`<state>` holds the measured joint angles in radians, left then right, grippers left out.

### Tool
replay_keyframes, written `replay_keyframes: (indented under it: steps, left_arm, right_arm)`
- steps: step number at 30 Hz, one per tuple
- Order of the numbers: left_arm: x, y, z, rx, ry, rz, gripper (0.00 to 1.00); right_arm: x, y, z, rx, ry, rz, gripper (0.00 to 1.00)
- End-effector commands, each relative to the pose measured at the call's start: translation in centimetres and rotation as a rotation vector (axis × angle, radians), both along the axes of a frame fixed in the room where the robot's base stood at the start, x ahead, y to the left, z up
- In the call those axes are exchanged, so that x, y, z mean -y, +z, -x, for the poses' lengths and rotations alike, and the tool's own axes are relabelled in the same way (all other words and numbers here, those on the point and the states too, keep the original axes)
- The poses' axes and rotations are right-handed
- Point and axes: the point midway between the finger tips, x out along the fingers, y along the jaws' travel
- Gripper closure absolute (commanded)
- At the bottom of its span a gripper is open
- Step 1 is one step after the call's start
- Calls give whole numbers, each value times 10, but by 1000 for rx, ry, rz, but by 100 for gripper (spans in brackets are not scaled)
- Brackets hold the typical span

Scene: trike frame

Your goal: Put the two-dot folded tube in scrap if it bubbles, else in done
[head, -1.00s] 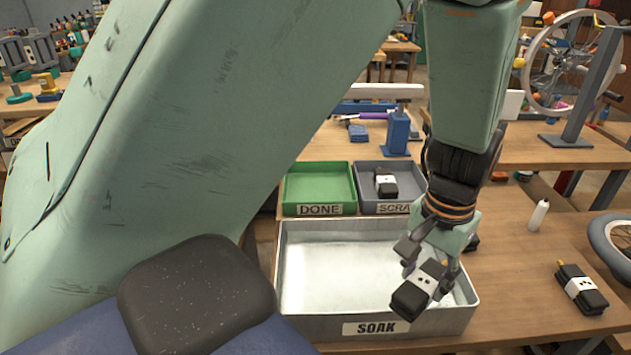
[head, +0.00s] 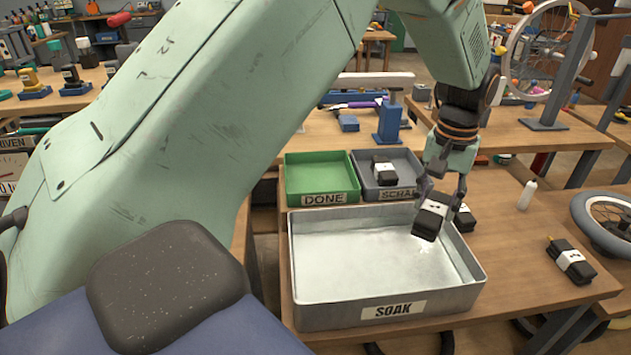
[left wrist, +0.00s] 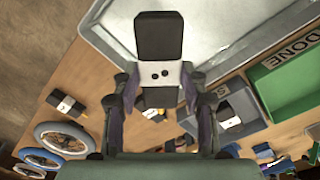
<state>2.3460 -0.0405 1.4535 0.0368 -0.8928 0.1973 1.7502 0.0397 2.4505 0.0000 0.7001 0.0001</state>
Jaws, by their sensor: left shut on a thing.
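My left gripper (head: 443,200) is shut on a black folded tube (head: 427,224) with a white band. In the left wrist view the band of this tube (left wrist: 158,42) shows two dots. The tube hangs over the right back part of the SOAK tray (head: 340,318), a metal tray with a pale, shiny inside. A small bright patch shows below the tube; I cannot tell whether it is bubbles or glare. The green DONE bin (head: 290,182) is empty. The grey SCRAP bin (head: 412,160) holds another banded tube (head: 383,171). My right gripper is not in view.
A banded tube (head: 465,218) lies just right of the tray, partly hidden by my gripper. Another tube (head: 571,262) lies at the table's right. A blue stand (head: 388,122) is behind the bins.

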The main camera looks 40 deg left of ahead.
Motion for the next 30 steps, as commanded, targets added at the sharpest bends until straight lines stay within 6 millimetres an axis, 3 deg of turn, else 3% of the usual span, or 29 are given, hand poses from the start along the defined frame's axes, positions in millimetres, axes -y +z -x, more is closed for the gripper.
replay_keyframes:
  steps: [6,13,18,24,30]
  left_arm:
    - [-52,8,-43,1,135,3,98]
    - [-130,14,-68,-1,311,3,98]
    - [-199,17,-70,0,462,3,98]
    - [-268,20,-58,-2,622,4,98]
    - [-299,22,-49,-4,698,4,98]
  right_arm:
    - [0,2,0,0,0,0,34]
    - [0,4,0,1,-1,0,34]
    - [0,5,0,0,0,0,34]
    - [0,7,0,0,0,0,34]
    - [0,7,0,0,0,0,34]
